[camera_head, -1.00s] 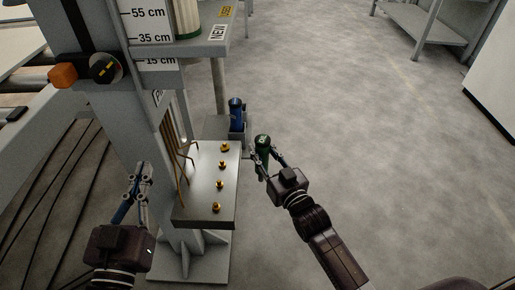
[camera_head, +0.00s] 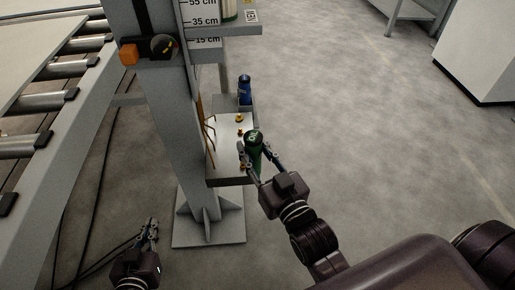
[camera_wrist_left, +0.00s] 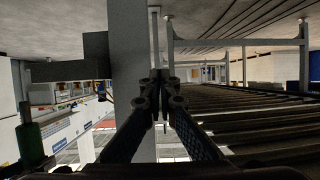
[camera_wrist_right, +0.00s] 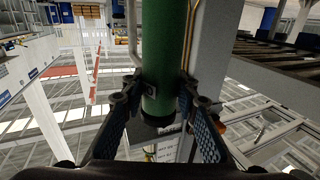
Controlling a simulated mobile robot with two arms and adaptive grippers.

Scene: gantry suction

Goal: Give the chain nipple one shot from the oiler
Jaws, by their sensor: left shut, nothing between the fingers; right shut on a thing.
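The green oiler (camera_head: 254,142) stands upright in my right gripper (camera_head: 256,158), whose fingers are shut around it. In the right wrist view the green body (camera_wrist_right: 160,45) sits between the two fingers (camera_wrist_right: 158,100). The oiler is over or in front of the right side of the grey plate (camera_head: 222,160); its lower tip is hidden in the head view. Brass nipples, such as the far one (camera_head: 239,118), stand in a row on the plate; the oiler partly covers the row. I cannot tell whether it touches one. My left gripper (camera_head: 150,228) is shut and empty at the lower left.
A blue bottle (camera_head: 245,88) stands on a holder behind the plate. Bent copper tubes (camera_head: 210,135) rise at the plate's left, beside the grey column (camera_head: 165,110). A roller conveyor (camera_head: 60,95) is at the left.

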